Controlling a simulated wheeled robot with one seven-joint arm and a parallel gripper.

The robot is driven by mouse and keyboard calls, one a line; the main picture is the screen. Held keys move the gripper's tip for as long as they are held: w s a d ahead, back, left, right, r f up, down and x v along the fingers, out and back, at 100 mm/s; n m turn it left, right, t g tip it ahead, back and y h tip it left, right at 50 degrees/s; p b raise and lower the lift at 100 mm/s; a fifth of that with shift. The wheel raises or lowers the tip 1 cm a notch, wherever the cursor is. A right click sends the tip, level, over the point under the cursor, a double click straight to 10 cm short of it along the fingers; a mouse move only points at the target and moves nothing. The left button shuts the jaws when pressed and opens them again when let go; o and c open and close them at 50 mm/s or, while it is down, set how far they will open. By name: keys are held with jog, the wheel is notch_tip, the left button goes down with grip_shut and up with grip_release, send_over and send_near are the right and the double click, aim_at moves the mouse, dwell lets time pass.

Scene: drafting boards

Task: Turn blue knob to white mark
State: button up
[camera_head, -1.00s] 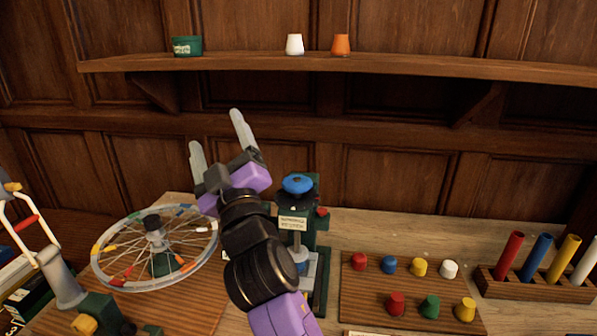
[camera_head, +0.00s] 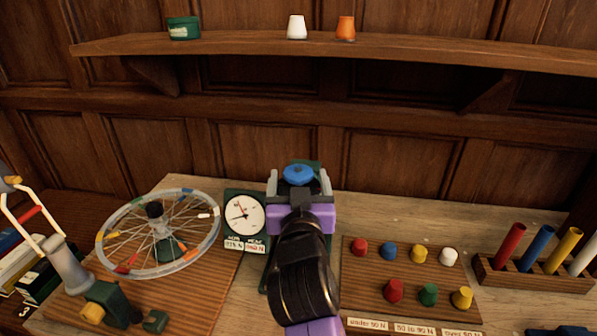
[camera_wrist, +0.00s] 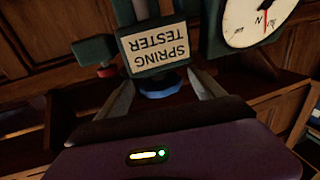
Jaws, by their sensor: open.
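The blue knob (camera_head: 298,175) sits on top of the green spring tester, in the middle of the head view. It also shows in the wrist view (camera_wrist: 160,87), partly hidden behind the tester's "SPRING TESTER" label plate (camera_wrist: 158,48), which appears upside down. My gripper (camera_head: 298,184) is open, with one finger on each side of the knob. I cannot tell whether the fingers touch it. The tester's dial (camera_head: 243,213), with a white face and a red hand, stands left of my gripper. I cannot make out a white mark by the knob. My arm hides most of the tester's lower body.
A spoked wheel (camera_head: 187,262) with coloured rim pieces stands to the left. A board of coloured pegs (camera_head: 361,284) and a rack of coloured rods (camera_head: 515,278) lie to the right. A wooden shelf (camera_head: 230,44) with small pots runs across the wall above.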

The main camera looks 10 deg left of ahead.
jog(key=shift+w+a, duration=0.15)
jog(key=shift+w, duration=0.7)
jog(key=c, duration=1.4)
jog(key=shift+o, duration=0.2)
jog(key=shift+p, duration=0.3)
jog(key=shift+r+n+y+p, duration=0.1)
jog(key=shift+n+y+p, duration=0.2)
jog(key=shift+y+p, duration=0.25)
